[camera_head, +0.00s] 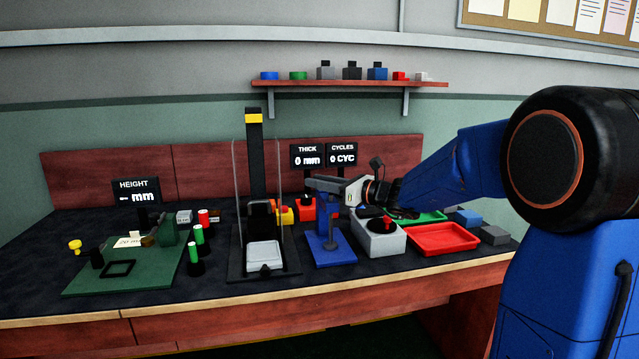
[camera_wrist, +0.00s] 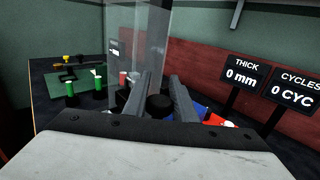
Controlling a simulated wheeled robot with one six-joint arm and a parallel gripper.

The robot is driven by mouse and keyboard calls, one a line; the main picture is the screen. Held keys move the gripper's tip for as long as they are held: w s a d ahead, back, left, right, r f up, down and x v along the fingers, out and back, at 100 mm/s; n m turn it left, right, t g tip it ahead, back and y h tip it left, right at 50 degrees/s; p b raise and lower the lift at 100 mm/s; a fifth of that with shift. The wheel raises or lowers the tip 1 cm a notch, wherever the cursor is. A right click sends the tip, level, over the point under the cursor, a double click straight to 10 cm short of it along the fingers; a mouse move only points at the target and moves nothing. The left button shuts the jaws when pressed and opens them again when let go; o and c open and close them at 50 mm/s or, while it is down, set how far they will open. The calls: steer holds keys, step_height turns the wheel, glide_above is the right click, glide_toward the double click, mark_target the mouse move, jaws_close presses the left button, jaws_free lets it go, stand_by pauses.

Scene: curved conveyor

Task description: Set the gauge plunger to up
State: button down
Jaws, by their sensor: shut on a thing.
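The blue gauge stand (camera_head: 328,250) is on the bench at the centre, in front of the THICK display (camera_head: 307,155). My gripper (camera_head: 318,186) is above the stand, its fingers pointing left. In the wrist view my gripper (camera_wrist: 160,92) has a black round knob (camera_wrist: 159,105) between its two grey fingers, and it is shut on this knob. The knob looks like the top of the gauge plunger. In the head view the fingers hide it, so the plunger's height cannot be made out. The THICK display also shows in the wrist view (camera_wrist: 242,76) and reads 0 mm.
A black press with clear side panels (camera_head: 263,245) stands just left of the gauge. A grey box with a black dial (camera_head: 380,240) and a red tray (camera_head: 445,238) are to the right. A green fixture board (camera_head: 120,278) lies far left. The CYCLES display (camera_head: 342,155) reads 0 CYC.

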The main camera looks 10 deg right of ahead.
step_height(320, 180, up, 8)
steer(key=shift+f, duration=0.2)
steer(key=c, duration=1.5)
jaws_free()
steer(key=shift+o, duration=0.2)
steer(key=v, duration=1.7)
steer(key=shift+s, duration=0.2)
steer(key=shift+d, duration=0.15)
